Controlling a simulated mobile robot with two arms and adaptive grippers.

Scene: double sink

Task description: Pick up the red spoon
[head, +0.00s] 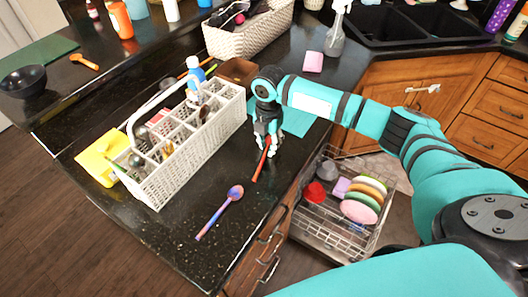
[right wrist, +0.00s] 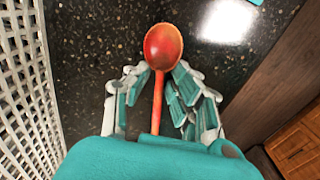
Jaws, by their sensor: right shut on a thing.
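The red spoon (head: 261,162) is at the right part of the dark counter, near its front edge. My right gripper (head: 267,140) is over it, pointing down, and is shut on its handle. In the right wrist view the spoon's orange-red bowl (right wrist: 163,46) sticks out beyond the fingers (right wrist: 159,88), with the handle running back between them. I cannot tell whether the spoon still touches the counter. My left gripper is not in view.
A white caddy (head: 180,155) with utensils and a bottle stands left of the gripper. A purple-blue spoon (head: 220,212) lies in front on the counter. A turquoise sheet (head: 297,120) lies behind. An open dishwasher rack (head: 330,232) with dishes is below, to the right.

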